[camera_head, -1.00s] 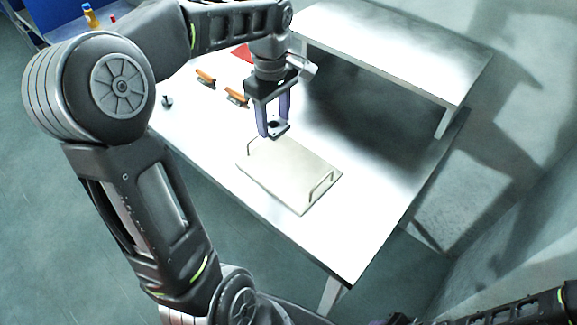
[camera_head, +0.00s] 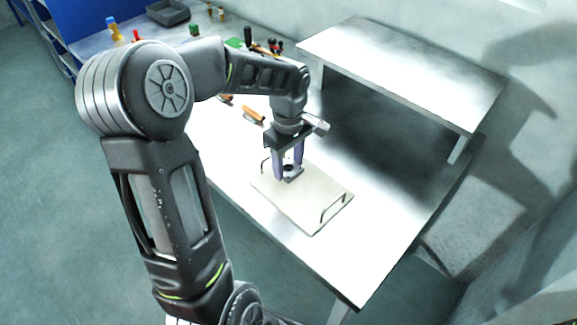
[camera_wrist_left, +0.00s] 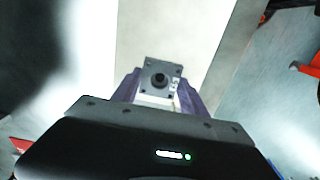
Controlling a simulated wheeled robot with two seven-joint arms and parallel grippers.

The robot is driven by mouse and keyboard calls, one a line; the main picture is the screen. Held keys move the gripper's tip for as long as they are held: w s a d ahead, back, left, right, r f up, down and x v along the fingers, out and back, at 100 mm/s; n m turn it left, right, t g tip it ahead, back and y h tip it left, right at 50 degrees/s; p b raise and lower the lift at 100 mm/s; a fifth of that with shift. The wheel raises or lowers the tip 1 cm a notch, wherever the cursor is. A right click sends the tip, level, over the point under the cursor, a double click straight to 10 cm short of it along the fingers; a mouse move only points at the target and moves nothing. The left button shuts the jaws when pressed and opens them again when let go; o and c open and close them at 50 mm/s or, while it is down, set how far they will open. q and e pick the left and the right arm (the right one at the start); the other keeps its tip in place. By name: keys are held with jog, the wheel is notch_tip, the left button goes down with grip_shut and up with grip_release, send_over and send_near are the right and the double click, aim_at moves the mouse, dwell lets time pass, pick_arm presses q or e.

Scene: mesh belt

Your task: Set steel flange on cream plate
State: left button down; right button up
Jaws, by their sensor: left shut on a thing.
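The steel flange (camera_head: 291,171) is a small grey square piece with a dark round hole in its middle. It also shows in the left wrist view (camera_wrist_left: 151,72), between the purple fingertips. My left gripper (camera_head: 288,172) is shut on the flange, over the back left part of the cream plate (camera_head: 305,205). The cream plate is a flat rectangular board with a thin handle at each end, lying on the white table. I cannot tell whether the flange touches the plate or is just above it. My right gripper is not in view.
A raised grey shelf (camera_head: 400,70) stands at the back right of the white table (camera_head: 350,265). Orange-handled tools (camera_head: 253,115) lie behind my left gripper. A dark bin (camera_head: 168,12) and several small items stand at the far back. The table's front right is clear.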

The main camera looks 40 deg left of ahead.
aim_at(288, 170)
pick_arm(q)
jog(key=shift+f, duration=0.9)
jog(key=shift+f, duration=0.2)
jog(key=c, duration=0.6)
grip_release()
jog(key=shift+r, duration=0.1)
notch_tip(288, 170, up, 12)
jog(key=shift+r+b, duration=0.15)
jog(key=shift+b, duration=0.2)
